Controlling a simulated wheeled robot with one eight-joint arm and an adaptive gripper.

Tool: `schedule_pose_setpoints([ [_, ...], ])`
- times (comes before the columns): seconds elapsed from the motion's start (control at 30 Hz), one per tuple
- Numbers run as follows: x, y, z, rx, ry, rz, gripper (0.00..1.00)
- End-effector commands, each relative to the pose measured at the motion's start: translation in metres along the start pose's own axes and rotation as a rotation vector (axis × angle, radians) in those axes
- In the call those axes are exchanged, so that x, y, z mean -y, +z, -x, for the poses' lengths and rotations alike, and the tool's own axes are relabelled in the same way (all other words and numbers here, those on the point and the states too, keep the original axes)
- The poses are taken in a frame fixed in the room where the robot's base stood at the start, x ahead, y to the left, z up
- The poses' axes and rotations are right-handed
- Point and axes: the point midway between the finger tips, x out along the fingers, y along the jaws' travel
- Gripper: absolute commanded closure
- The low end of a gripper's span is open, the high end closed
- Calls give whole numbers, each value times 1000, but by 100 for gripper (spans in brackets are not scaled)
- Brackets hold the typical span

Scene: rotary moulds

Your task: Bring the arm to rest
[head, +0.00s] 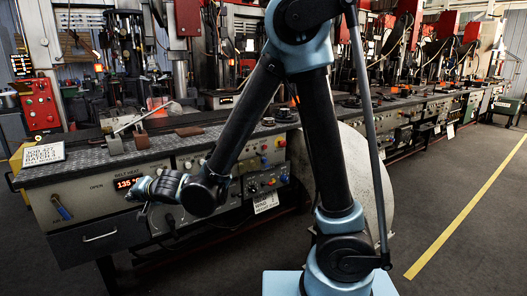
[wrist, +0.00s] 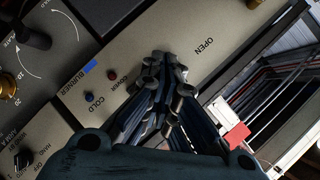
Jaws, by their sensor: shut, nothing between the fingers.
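My arm shows large in the head view, with its black and pale blue links bent over the aisle in front of a long machine bench. My gripper (head: 138,190) hangs at the left end of the arm, in front of the bench's control panel (head: 90,196) beside the orange 135 display. In the wrist view, the fingers of my gripper (wrist: 165,66) are drawn together with nothing between them. Behind them is a panel with OPEN, COVER, COLD and BURNER labels. I cannot tell the exact gap between fingertips and panel.
A red control box (head: 39,104) and a white sign (head: 43,152) stand at the bench's left end. A grey drawer (head: 98,238) is below the panel. Tools and blocks lie on the bench top. Open floor with a yellow line (head: 468,205) is at the right.

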Motion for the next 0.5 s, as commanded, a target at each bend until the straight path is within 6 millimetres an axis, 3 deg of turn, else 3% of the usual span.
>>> schedule_pose_setpoints([
  [0.03,-15,-30,7,-29,44,13,100],
  [0.2,-62,-104,36,-90,188,70,100],
  [0.5,-149,-202,114,-129,443,147,100],
])
